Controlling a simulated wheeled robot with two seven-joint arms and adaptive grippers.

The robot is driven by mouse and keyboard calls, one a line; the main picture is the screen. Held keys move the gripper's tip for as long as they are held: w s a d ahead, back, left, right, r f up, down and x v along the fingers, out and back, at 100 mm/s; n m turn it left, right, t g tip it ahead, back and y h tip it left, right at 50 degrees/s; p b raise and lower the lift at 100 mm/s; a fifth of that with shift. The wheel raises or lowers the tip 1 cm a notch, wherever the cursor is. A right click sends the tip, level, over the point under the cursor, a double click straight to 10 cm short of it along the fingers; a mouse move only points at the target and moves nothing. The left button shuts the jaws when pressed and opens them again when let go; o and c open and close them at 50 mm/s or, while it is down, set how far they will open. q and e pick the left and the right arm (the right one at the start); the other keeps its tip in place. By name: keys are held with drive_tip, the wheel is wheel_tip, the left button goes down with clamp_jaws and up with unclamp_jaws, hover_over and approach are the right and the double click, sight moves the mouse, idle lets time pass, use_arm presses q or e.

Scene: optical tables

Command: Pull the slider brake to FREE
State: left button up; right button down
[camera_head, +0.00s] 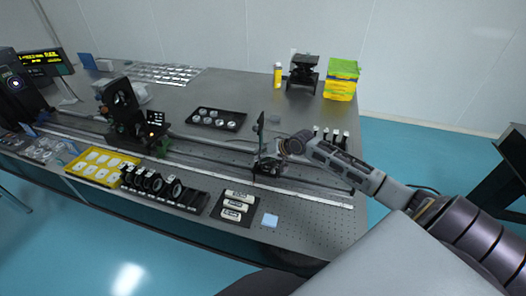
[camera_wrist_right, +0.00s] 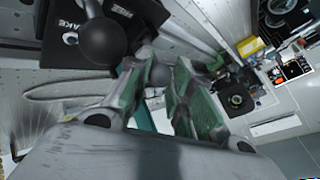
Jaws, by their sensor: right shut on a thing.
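The slider (camera_head: 268,166) stands on the long rail at the right part of the table, with a thin upright plate on it. My right gripper (camera_head: 286,148) is at the slider's right side. In the right wrist view my right gripper (camera_wrist_right: 157,68) has its green-padded fingers closed around a small dark part of the slider brake, mostly hidden between them. A dark ball knob (camera_wrist_right: 100,41) shows just beyond the left finger, by a black plate (camera_wrist_right: 70,45) with partly readable white lettering ending in "AKE". I cannot read the brake's position. My left gripper is not in view.
The rail (camera_head: 200,155) runs along the table (camera_head: 240,95). Black mounts (camera_head: 127,120) stand on it at left. A black tray (camera_head: 215,119) lies behind the rail; a yellow tray (camera_head: 72,171) and white labelled blocks (camera_head: 233,206) lie in front. Small upright pieces (camera_head: 330,135) stand close behind my right arm.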

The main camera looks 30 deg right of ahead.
drive_tip(key=shift+s+a+f+n+t+h+p, duration=0.1)
drive_tip(key=shift+s+a+n+t+h+p, duration=0.3)
drive_tip(key=shift+p, duration=0.5)
drive_tip(key=shift+s+a+f+t+h+p, duration=0.2)
drive_tip(key=shift+s+a+t+h+p, duration=0.1)
drive_tip(key=shift+a+t+h+p, duration=0.25)
drive_tip(key=shift+s+a+f+n+t+h, duration=0.3)
drive_tip(key=shift+n+t, duration=0.15)
drive_tip(key=shift+n, duration=0.15)
drive_tip(key=shift+s+a+f+n+t+h, duration=0.1)
drive_tip(key=shift+s+a+n+t+h, duration=0.05)
drive_tip(key=shift+n+t+h, duration=0.2)
drive_tip(key=shift+f, duration=0.1)
drive_tip(key=c, duration=1.2)
unclamp_jaws()
drive_tip(key=shift+s, duration=0.1)
